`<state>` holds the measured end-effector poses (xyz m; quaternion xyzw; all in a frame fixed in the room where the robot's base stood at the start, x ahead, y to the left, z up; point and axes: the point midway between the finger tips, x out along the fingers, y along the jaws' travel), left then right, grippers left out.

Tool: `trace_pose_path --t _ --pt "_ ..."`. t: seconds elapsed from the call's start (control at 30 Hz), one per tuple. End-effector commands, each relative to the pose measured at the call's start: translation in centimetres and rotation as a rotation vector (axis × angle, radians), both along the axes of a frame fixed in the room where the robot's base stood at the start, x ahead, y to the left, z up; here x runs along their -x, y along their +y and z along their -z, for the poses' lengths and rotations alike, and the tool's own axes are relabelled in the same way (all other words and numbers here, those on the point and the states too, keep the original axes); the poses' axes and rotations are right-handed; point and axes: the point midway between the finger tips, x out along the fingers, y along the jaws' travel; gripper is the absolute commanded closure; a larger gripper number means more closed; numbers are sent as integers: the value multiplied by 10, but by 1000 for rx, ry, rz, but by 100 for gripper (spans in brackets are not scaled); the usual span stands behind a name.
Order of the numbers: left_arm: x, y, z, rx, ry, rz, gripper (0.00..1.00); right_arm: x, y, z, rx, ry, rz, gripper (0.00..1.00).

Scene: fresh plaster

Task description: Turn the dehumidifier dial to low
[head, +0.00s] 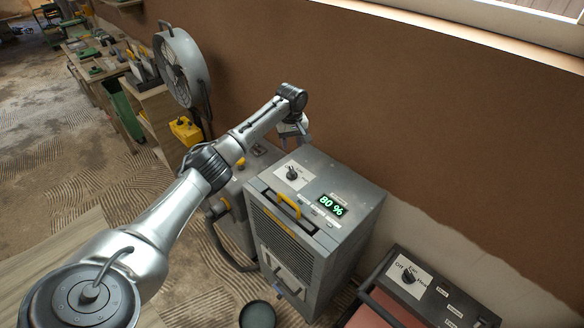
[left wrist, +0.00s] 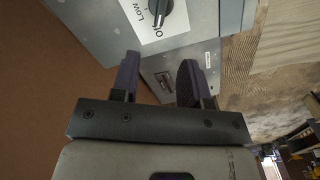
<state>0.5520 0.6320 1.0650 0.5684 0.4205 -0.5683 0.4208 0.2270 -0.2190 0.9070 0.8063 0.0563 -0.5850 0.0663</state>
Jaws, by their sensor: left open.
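The dehumidifier (head: 318,240) is a grey metal box with a front grille, a yellow handle and a green display (head: 331,205) reading 80 %. Its dial (head: 292,174) is a dark knob on a white label on the top panel. In the left wrist view the dial (left wrist: 160,8) is at the top edge, partly cut off, beside the printed word LOW. My left gripper (head: 292,138) is above the back left edge of the dehumidifier, apart from the dial. Its two dark fingers (left wrist: 160,82) are open with nothing between them. My right gripper is not in view.
Another machine with its own dial (head: 408,275) stands at the lower right. A fan (head: 182,66) stands against the brown wall behind my left arm. A grey unit (head: 232,200) with a hose stands left of the dehumidifier. A dark bucket (head: 257,315) is on the floor in front.

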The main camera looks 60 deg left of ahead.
Motion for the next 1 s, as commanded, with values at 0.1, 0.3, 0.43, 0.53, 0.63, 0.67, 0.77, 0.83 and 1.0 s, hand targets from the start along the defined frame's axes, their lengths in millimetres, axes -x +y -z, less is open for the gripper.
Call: trace_pose_path --t 0.1,0.3,0.43,0.53,0.63,0.67,0.77,0.83,1.0 --pt "1 0 21 1 4 0 58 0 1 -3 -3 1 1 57" --pt "1 -1 60 2 5 2 58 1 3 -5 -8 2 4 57" --pt "1 -1 82 2 4 1 58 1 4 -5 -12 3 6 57" --pt "0 -1 96 1 2 2 58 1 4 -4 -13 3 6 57" --pt "0 0 108 0 2 2 58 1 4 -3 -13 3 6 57" --pt "0 0 111 1 1 2 58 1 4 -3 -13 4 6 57" --pt "0 0 118 1 1 3 58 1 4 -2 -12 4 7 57" --pt "0 -1 121 0 1 3 58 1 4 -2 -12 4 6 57" --pt "0 0 124 -1 1 4 58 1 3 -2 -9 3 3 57"
